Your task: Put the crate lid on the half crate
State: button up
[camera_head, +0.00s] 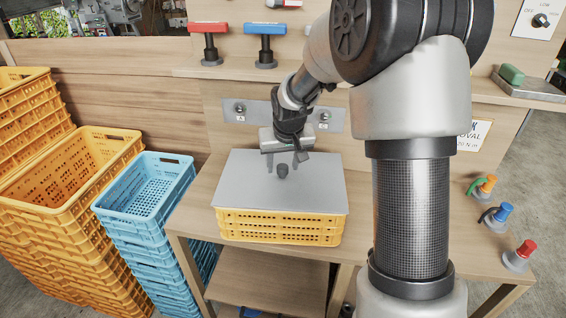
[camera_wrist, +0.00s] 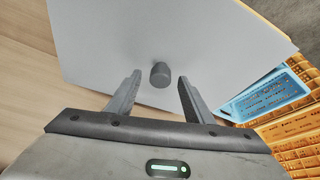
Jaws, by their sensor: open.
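The grey crate lid (camera_head: 245,182) lies flat over the top of the yellow half crate (camera_head: 280,228) on the wooden table. The lid has a dark round knob (camera_head: 283,171) in its middle. In the wrist view, the lid (camera_wrist: 220,50) fills the upper part and its knob (camera_wrist: 159,73) stands a little beyond the fingertips. The inside of the half crate is hidden under the lid.
Stacked yellow crates (camera_head: 70,180) and stacked blue crates (camera_head: 148,200) stand left of the table. A shelf (camera_head: 240,70) behind holds red (camera_head: 208,40) and blue (camera_head: 265,42) T-handled pieces. Several small coloured-top items, one red (camera_head: 524,250), sit at the right edge.

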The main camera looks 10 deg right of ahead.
jog(key=v, duration=1.7)
jog(key=s+r+t+p, duration=0.1)
jog(key=s+r+p, duration=0.1)
jog(key=s, duration=2.3)
jog(key=shift+r+p, duration=0.4)
jog(key=shift+r, duration=0.05)
